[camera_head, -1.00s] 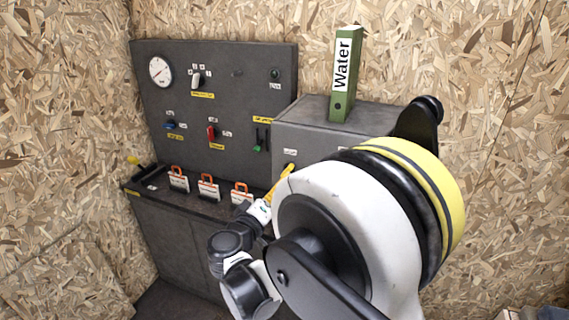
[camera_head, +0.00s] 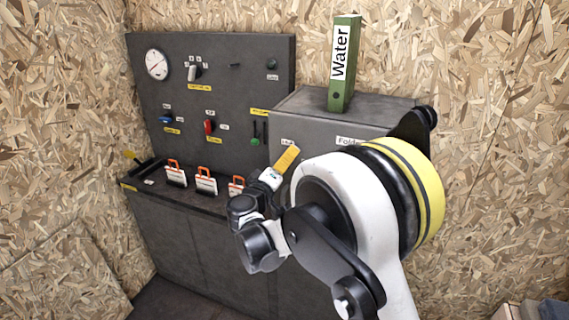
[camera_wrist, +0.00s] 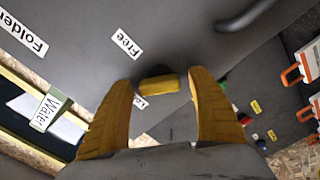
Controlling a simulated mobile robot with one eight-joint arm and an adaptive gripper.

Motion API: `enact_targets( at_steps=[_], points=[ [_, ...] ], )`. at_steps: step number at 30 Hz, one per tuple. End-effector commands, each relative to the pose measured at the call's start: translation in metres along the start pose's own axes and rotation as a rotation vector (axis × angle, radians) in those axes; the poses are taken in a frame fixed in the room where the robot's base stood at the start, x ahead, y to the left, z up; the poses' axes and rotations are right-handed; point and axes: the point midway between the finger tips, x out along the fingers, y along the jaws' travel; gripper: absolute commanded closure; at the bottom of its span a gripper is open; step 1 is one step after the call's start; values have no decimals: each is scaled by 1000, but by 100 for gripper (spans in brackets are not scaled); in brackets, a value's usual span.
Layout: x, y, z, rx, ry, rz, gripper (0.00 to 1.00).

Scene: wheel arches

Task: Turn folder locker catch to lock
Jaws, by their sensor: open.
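The folder locker (camera_head: 315,122) is a grey cabinet with a green "Water" folder (camera_head: 343,65) standing on top. Its catch (camera_wrist: 158,86), a yellow knob on a black base, shows in the wrist view below the "Free" label (camera_wrist: 127,42). A second label (camera_wrist: 141,102) beyond the catch is partly hidden. My gripper (camera_wrist: 160,79) is open, its yellow fingers on either side of the catch, with gaps visible on both sides. In the head view my gripper (camera_head: 286,160) is in front of the locker face and hides the catch.
A dark control panel (camera_head: 220,75) with a gauge, switches and levers stands left of the locker. Several orange-shackled padlocks (camera_head: 206,182) stand along the bench (camera_head: 165,225) below it. A dark curved handle (camera_wrist: 245,17) is on the locker face near the catch.

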Motion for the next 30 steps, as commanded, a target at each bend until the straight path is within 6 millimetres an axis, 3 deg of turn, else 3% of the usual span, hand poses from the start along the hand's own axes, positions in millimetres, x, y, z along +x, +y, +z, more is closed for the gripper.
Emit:
enact_targets(
  at_steps=[4, 5, 9, 10, 21, 30],
  points=[
    [0, 0, 0, 0, 0, 0, 32],
    [0, 0, 0, 0, 0, 0, 36],
    [0, 0, 0, 0, 0, 0, 79],
    [0, 0, 0, 0, 0, 0, 85],
    [0, 0, 0, -32, 0, 0, 85],
    [0, -1, 0, -206, 0, 0, 85]
  ],
)
